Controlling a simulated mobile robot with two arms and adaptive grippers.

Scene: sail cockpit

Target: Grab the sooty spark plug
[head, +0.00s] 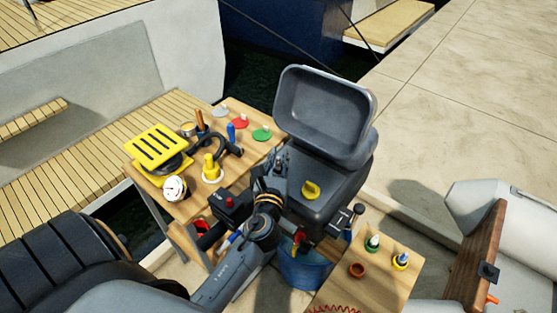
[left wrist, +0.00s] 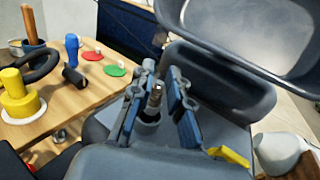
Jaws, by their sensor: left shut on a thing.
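The spark plug (left wrist: 155,94), a small metallic and brownish piece, shows between the fingers of my left gripper (left wrist: 156,103) in the left wrist view. The gripper is shut on it. Its lower end is at a dark round socket (left wrist: 148,126) on the grey engine, and I cannot tell whether it is still seated there. In the head view my left gripper (head: 281,162) is over the engine body, just below the open cowl, and the plug is too small to make out. My right gripper is not in view.
The engine's raised grey cowl (head: 325,115) stands close behind the gripper. A wooden table (head: 140,172) on the left holds a yellow grille, a gauge and coloured discs. A smaller wooden table (head: 395,290) at lower right holds small coloured items. A blue bucket (head: 303,272) stands below.

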